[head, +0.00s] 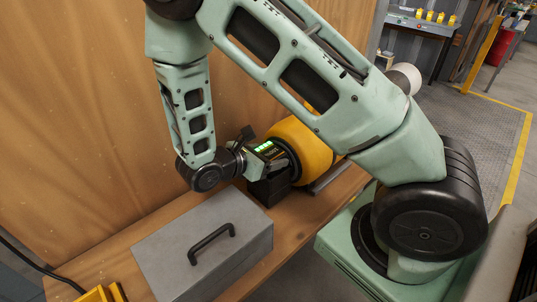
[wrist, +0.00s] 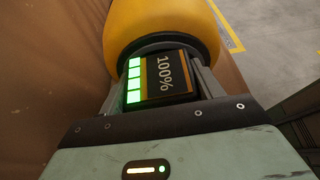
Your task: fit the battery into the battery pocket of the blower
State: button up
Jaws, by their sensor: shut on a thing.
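The blower (head: 303,148) has a rounded yellow body and lies on the wooden bench beside the wall; it also fills the top of the wrist view (wrist: 165,22). The battery (wrist: 165,75) is dark, with a lit green bar display and "100%" on its face; in the head view its green lights (head: 264,146) show at the blower's near end. My gripper (wrist: 158,82) is shut on the battery, one finger on each side. The battery is up against the blower's dark end ring. The pocket is hidden, and I cannot tell how deep the battery sits.
A grey toolbox (head: 205,245) with a black handle stands on the bench close in front of my gripper. A black block (head: 268,190) is below the blower's near end. A yellow object (head: 100,293) is at the bottom left. The wooden wall (head: 90,110) rises behind.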

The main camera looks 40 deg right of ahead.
jog(key=o, duration=1.2)
jog(key=b+v, duration=0.2)
jog(key=v, duration=1)
jog(key=shift+s+a+r+m+y, duration=1)
jog(key=shift+s+a+m+y, duration=0.85)
jog(key=shift+s+y, duration=0.8)
jog(key=shift+s+a+r+m+y, duration=1)
jog(key=shift+s+a+m+y, duration=0.85)
jog(key=shift+s, duration=1.3)
jog(key=shift+s+a+r+m+y, duration=1)
jog(key=shift+s+a+m+y, duration=0.6)
jog(key=shift+s+a+y, duration=0.8)
jog(key=shift+s+d, duration=0.3)
jog(key=shift+s, duration=0.2)
